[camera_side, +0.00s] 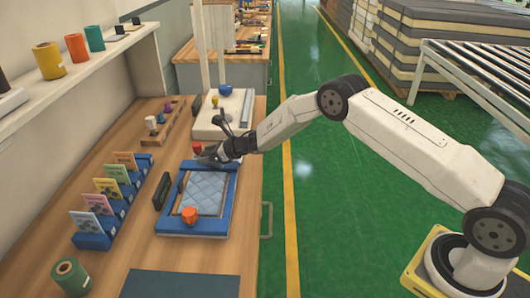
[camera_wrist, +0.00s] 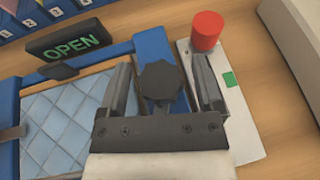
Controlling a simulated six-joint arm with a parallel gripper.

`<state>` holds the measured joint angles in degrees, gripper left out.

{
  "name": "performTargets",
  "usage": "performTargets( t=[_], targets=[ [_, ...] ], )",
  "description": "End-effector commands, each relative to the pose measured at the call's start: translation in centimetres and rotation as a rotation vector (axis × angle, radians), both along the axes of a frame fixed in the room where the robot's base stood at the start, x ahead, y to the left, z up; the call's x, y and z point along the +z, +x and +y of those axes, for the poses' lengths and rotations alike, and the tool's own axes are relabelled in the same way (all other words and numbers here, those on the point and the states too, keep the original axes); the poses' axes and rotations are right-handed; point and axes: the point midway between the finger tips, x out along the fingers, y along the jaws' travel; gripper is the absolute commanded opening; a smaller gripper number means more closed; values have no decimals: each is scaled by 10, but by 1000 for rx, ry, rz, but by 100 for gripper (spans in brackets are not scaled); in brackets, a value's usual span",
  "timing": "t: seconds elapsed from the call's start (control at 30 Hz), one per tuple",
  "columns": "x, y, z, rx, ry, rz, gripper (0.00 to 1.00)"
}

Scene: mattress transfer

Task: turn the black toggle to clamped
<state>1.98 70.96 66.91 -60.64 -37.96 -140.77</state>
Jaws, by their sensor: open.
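The black toggle (camera_wrist: 160,82), a lobed knob, shows in the wrist view over the blue frame's end bar. The fingers of my gripper (camera_wrist: 164,85) are open on either side of it, with a visible gap on each side. In the side view my gripper (camera_side: 212,155) is low over the far end of the blue frame (camera_side: 233,190) and hides the toggle. A light blue quilted pad (camera_side: 204,192) lies inside the frame. A black sign (camera_wrist: 68,42) beside the frame reads OPEN in green.
A red knob (camera_wrist: 207,30) stands close by on a white plate with a green square (camera_wrist: 230,79). An orange knob (camera_side: 189,214) sits at the frame's near end. A blue card rack (camera_side: 118,200) stands to the left. A dark mat (camera_side: 180,284) lies in front.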

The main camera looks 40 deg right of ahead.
Motion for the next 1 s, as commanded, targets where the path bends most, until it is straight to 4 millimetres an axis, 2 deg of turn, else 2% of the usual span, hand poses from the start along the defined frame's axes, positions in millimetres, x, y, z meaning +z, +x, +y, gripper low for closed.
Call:
performTargets(
  t=[0.1,0.13,0.3,0.37,0.4,1.0],
  targets=[
    [0,0,0,0,0,0,84],
    [0,0,0,0,0,0,78],
    [0,0,0,0,0,0,24],
    [0,0,0,0,0,0,5],
    [0,0,0,0,0,0,0],
    [1,1,1,-118,3,-4,0]
  ],
)
